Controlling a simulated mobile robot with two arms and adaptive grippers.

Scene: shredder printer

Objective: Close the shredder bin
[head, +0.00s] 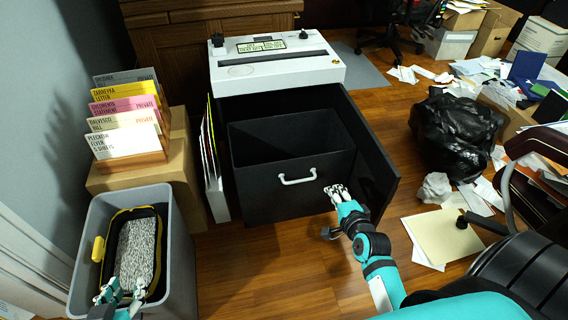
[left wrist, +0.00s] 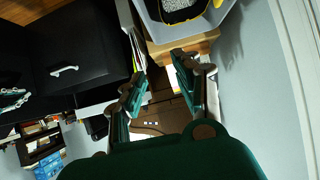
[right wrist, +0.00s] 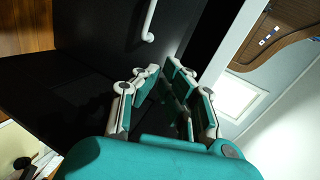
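The shredder (head: 275,65) has a white top and a black body in the head view. Its black bin (head: 265,200) is pulled out in front, and its empty-looking inside is visible from above. A white handle (head: 298,178) is on the bin's front; it also shows in the right wrist view (right wrist: 148,22) and left wrist view (left wrist: 64,70). My right gripper (head: 337,190) is just right of the handle, apart from it, with its fingers partly open and empty. My left gripper (head: 118,292) is open and empty above the grey container at lower left, away from the shredder.
A black panel (head: 372,155) stands along the bin's right side. A grey container (head: 178,255) and a cardboard box (head: 180,165) with folders are on the left. A black bag (head: 455,135) and scattered papers lie on the right. Wooden floor in front is clear.

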